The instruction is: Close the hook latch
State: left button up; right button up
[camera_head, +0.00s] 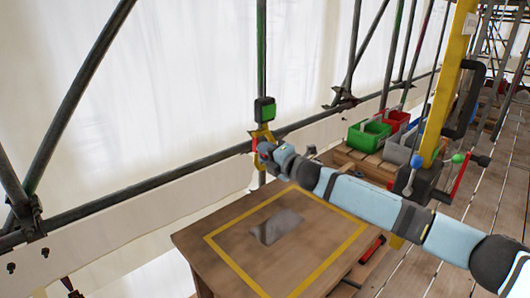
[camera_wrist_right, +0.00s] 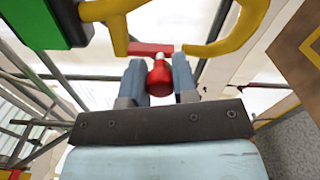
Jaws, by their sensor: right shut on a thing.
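A yellow hook (camera_head: 262,133) hangs below a green block (camera_head: 264,109) over the far side of the wooden table. In the wrist view the yellow hook (camera_wrist_right: 222,40) curves across the top, with the green block (camera_wrist_right: 32,22) at upper left. A red latch bar (camera_wrist_right: 150,48) lies between two yellow parts of the hook; I cannot tell whether it meets the tip. A red knob (camera_wrist_right: 160,78) joins it by a pale neck. My right gripper (camera_wrist_right: 159,72) is shut on this knob; in the head view the gripper (camera_head: 265,150) is beside the hook. My left gripper is not in view.
The wooden table (camera_head: 195,240) bears a yellow outline and a grey plate (camera_head: 276,227). Green bin (camera_head: 369,135) and red bin (camera_head: 396,121) stand behind at right. A yellow post (camera_head: 446,85) rises at right. Scaffold tubes run behind the hook.

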dwell(0.5)
jog(key=o, duration=0.9)
jog(key=shift+d, duration=0.15)
jog(key=b+v, duration=0.2)
jog(key=v, duration=1.1)
jog(key=shift+s+d, duration=0.2)
jog(key=shift+s, duration=0.05)
